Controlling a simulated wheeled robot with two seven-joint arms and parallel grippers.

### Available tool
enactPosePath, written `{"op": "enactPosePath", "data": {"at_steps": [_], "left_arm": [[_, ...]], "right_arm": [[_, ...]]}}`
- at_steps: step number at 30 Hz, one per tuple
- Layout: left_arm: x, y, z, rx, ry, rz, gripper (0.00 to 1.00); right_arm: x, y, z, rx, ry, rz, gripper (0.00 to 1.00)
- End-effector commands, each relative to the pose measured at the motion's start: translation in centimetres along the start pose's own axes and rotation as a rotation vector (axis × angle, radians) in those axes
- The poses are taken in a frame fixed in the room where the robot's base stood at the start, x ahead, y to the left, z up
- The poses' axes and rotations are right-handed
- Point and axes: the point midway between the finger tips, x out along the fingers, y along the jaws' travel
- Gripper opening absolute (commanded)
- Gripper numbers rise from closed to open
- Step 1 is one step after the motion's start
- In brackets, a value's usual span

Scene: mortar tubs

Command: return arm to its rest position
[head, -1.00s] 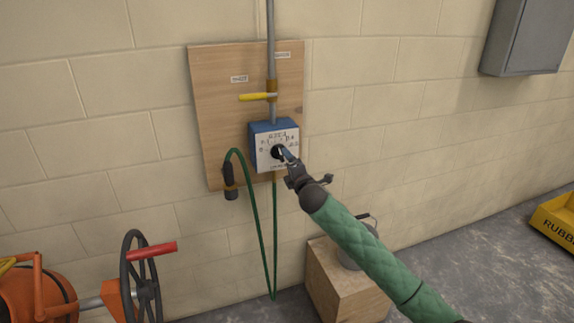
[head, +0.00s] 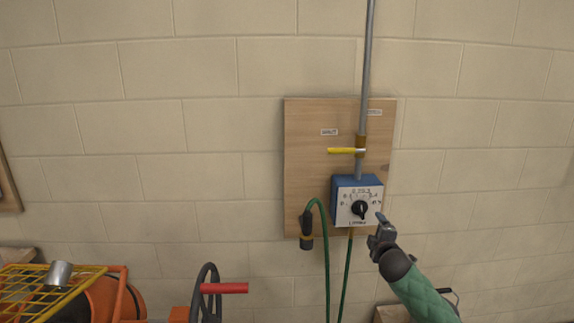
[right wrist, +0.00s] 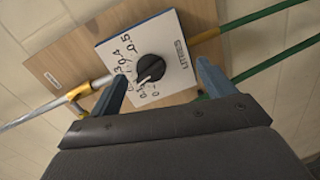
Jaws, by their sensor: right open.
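My right gripper (head: 381,226) is just to the lower right of the blue dial box in the head view, clear of its knob. In the right wrist view my right gripper (right wrist: 162,88) has its two blue fingers spread with nothing between them. The dial box (head: 347,190) has a white face with numbers and a black knob (head: 360,209); the knob also shows in the right wrist view (right wrist: 151,68), beyond the fingertips. My right arm (head: 424,294), in a green quilted sleeve, comes in from the lower right. My left gripper is not in view.
The wooden board (head: 305,165) on the block wall carries a grey pipe (head: 367,70), a yellow valve lever (head: 342,150) and a green hose (head: 326,260). An orange machine with a yellow grille (head: 50,285) and a black handwheel (head: 207,290) stands lower left. Wall right of the board is bare.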

Motion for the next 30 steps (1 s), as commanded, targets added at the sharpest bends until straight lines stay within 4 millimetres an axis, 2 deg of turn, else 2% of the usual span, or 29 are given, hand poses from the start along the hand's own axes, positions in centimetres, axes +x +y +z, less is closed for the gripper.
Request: {"op": "enactPosePath", "data": {"at_steps": [3,8,14,20,24,26,30], "left_arm": [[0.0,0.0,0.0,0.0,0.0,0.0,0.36],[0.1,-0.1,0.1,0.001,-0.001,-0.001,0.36],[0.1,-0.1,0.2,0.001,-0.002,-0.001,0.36],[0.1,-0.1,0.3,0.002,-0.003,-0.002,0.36],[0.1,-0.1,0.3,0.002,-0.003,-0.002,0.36],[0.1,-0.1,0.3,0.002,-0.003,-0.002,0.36],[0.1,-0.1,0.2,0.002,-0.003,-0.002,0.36]], "right_arm": [[0.2,-1.1,1.5,0.171,-0.059,-0.054,0.82],[0.4,-3.2,2.5,0.419,-0.144,-0.126,0.82],[-1.3,-11.0,3.1,0.665,-0.262,-0.258,0.82],[-4.8,-20.5,3.1,0.82,-0.376,-0.394,0.82],[-8.7,-28.1,3.0,0.901,-0.463,-0.502,0.82],[-10.6,-31.3,2.8,0.925,-0.496,-0.546,0.82],[-15.5,-38.4,2.4,0.962,-0.568,-0.649,0.82]]}}
